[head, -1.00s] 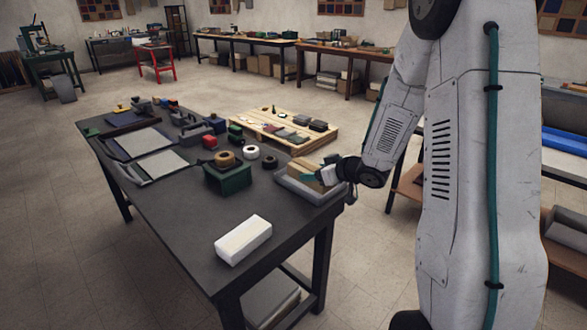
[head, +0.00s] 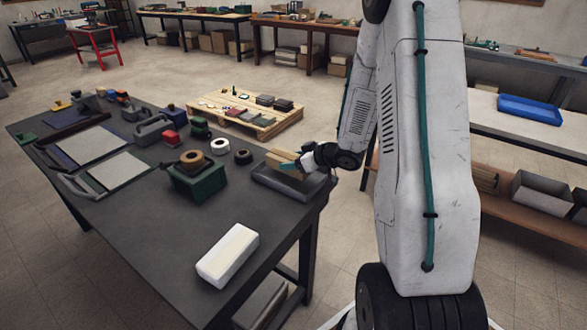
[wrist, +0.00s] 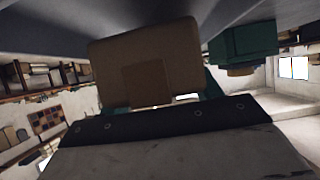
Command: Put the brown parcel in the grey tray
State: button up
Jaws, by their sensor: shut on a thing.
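The brown parcel (head: 277,158) is at the far right part of the dark table, over the grey tray (head: 287,188). My gripper (head: 296,165), with teal fingers, is shut on the parcel from the right. The parcel looks tilted and overlaps the tray's back rim in the head view. I cannot tell whether it touches the tray floor. In the wrist view the parcel (wrist: 145,55) fills the middle, close in front of my gripper.
A white block (head: 228,255) lies near the front edge. A wooden pallet (head: 245,108) with goods stands beyond the table.

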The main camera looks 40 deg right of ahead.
jog(key=shift+f, duration=1.55)
jog(key=shift+f, duration=0.15)
jog(key=o, duration=1.3)
